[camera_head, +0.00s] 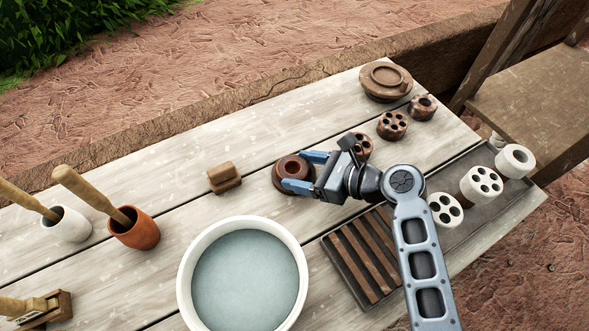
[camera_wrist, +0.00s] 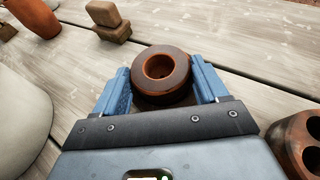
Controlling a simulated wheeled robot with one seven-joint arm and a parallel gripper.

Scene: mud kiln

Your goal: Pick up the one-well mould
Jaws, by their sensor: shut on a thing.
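The one-well mould (camera_head: 291,166) is a round, dark brown ring-like piece with a single well in its top. It sits upright at the middle of the table. In the wrist view the same mould (camera_wrist: 150,83) lies between my two blue fingers. My gripper (camera_head: 296,172) is shut on it, with one finger at each side; it also shows in the wrist view (camera_wrist: 161,82). I cannot tell whether the mould's base touches the table. Its lower near side is partly hidden by a finger in the head view.
A white basin of water (camera_head: 190,290) stands in front of it, and a small wooden block (camera_head: 223,177) to its left. Several brown moulds, including one (camera_head: 392,124), stand behind my wrist. A slatted rack (camera_head: 350,261) and a dark tray with white pieces (camera_head: 482,205) lie right.

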